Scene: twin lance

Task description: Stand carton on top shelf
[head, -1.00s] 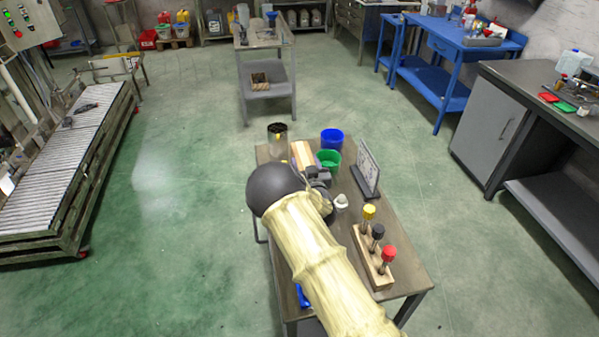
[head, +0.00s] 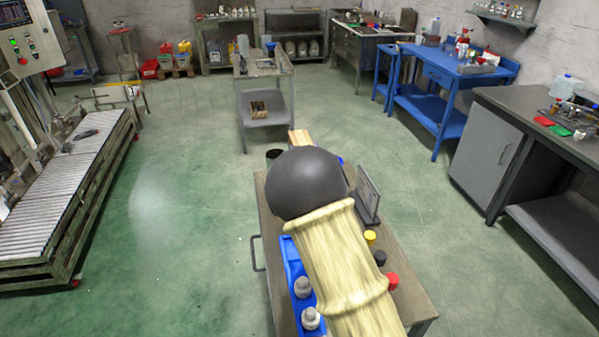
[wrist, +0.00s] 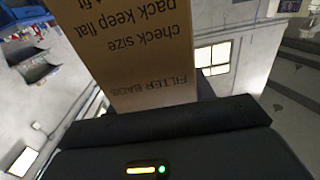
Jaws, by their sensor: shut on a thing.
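The carton (wrist: 140,45) is tan with dark printing that includes "FILTER BAGS", and fills the upper middle of the wrist view. The print is upside down there. My gripper (wrist: 165,112) is shut on the carton. In the head view only a small end of the carton (head: 301,138) shows above my dark round arm joint, which hides my gripper. A wall shelf (head: 508,20) with small bottles is at the upper right. A grey cart (head: 263,68) with an upper and a lower level stands beyond the table.
The near table (head: 405,285) holds a blue tray (head: 292,265) with pale fittings, an upright panel (head: 367,195) and yellow, black and red knobs. A roller conveyor (head: 65,195) is at left, a blue workbench (head: 440,90) at right. Open green floor (head: 190,185) lies between.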

